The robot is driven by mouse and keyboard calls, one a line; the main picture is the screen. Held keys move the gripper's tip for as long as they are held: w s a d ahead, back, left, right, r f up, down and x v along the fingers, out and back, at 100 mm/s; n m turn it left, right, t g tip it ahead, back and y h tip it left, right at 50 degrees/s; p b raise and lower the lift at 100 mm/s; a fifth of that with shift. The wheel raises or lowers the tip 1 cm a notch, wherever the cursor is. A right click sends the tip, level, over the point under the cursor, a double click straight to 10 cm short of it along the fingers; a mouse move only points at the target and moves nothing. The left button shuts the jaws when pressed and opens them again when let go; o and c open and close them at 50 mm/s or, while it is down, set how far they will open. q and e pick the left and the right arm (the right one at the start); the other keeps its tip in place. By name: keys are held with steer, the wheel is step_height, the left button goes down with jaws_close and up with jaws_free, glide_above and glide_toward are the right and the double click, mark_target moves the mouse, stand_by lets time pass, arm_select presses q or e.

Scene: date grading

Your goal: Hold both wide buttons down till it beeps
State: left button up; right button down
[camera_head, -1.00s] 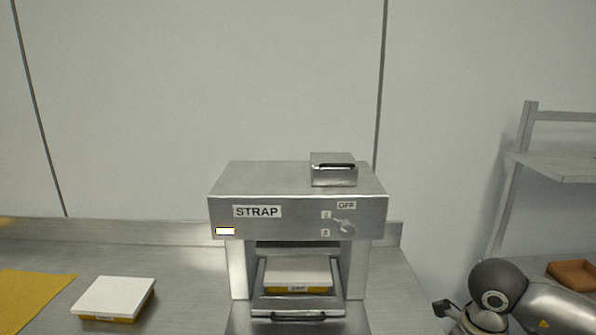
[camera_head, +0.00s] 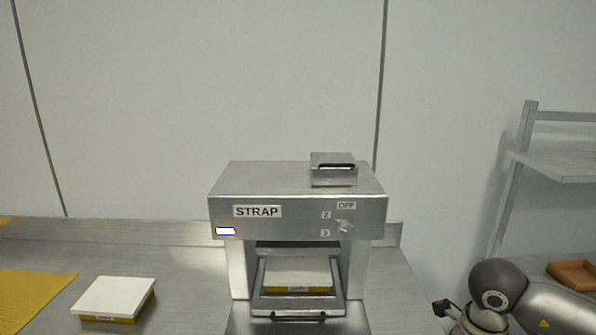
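The steel strapping machine (camera_head: 298,178) labelled STRAP stands on the bench in the head view. Its front has a rotary knob (camera_head: 346,228) beside marks OFF, 2 and 3, and a lit white panel (camera_head: 225,231) at the left. A box with a white lid and yellow base (camera_head: 298,272) sits in the opening below, on a tray with a dark handle (camera_head: 299,316). I cannot make out two wide buttons. My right arm shows at the lower right, with a dark end piece (camera_head: 446,309) well right of the machine; its finger state is unclear. My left gripper is out of view.
A second white-lidded yellow box (camera_head: 116,297) and a yellow cloth (camera_head: 28,296) lie on the bench at left. A small steel block (camera_head: 333,175) sits on top of the machine. A metal shelf (camera_head: 560,164) and an orange-brown tray (camera_head: 574,272) are at right.

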steer(key=shift+f+b, duration=1.45)
steer(key=shift+f, duration=0.05)
stand_by(1.2)
